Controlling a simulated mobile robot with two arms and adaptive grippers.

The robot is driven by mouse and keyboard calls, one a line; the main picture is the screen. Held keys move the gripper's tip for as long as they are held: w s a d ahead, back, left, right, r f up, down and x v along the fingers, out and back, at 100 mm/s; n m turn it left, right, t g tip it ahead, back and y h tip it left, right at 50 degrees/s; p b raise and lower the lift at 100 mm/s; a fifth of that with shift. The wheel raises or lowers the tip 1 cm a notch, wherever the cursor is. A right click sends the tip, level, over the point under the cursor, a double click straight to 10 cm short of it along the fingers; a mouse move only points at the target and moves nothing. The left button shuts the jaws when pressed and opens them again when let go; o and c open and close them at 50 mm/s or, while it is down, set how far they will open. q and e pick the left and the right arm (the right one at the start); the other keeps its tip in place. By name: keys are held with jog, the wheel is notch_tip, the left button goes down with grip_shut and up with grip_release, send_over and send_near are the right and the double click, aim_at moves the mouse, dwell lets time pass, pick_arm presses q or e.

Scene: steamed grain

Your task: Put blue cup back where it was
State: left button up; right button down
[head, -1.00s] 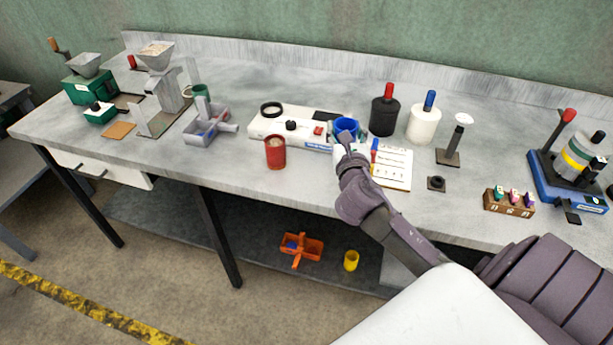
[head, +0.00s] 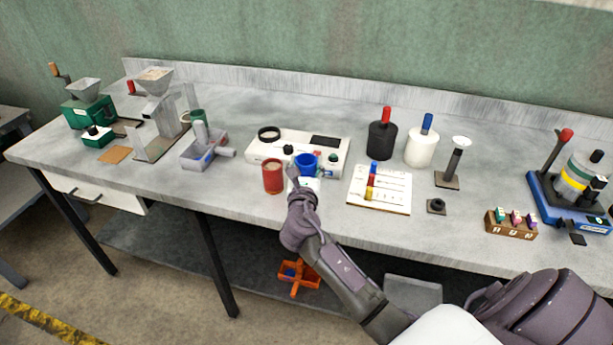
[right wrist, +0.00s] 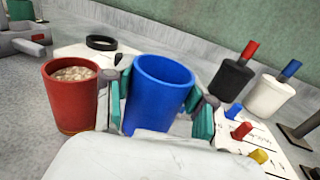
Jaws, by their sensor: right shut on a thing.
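The blue cup (head: 306,164) is in my right gripper (head: 304,172), in front of the white device on the bench. In the right wrist view the blue cup (right wrist: 158,92) stands upright and looks empty, with the teal finger pads of my right gripper (right wrist: 160,108) shut on both sides of it. Whether its base touches the bench is hidden. A red cup (head: 273,177) filled with grain stands just left of it; it also shows in the right wrist view (right wrist: 72,98). My left gripper is not in view.
Behind the blue cup is the white device (head: 290,143) with a black ring. A white board with coloured pegs (head: 384,196) lies to the right. Black (head: 381,140) and white (head: 421,147) canisters stand behind it. A grey divided tray (head: 202,158) is left. An orange caddy (head: 297,279) sits on the lower shelf.

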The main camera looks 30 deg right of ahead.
aim_at(307, 175)
jog(key=shift+f, duration=1.7)
jog(key=shift+f, duration=0.15)
jog(key=shift+c, duration=1.9)
grip_release()
jog(key=shift+s, duration=0.15)
jog(key=b+v, duration=0.1)
jog(key=v, duration=1)
jog(key=shift+s+a+r, duration=0.2)
jog(key=shift+s+a, duration=0.1)
